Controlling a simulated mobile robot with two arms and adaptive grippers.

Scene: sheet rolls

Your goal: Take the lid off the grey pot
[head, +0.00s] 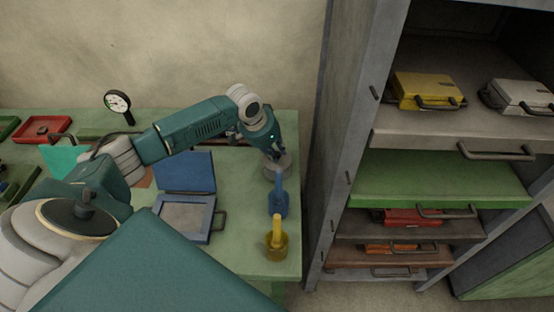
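The grey pot (283,168) stands on the green table near its right edge. My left gripper (275,153) points down right over the pot, with its fingertips at the top of it. The fingers cover the top, so the lid and its knob cannot be made out clearly. I cannot tell whether the fingers are open or closed on the lid. My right gripper is not in view.
A blue pot-like piece (278,205) and a yellow one (276,242) stand in front of the grey pot. An open blue case (187,172) lies to the left. A red tray (42,129) is far left. A rack (440,188) stands beyond the table's right edge.

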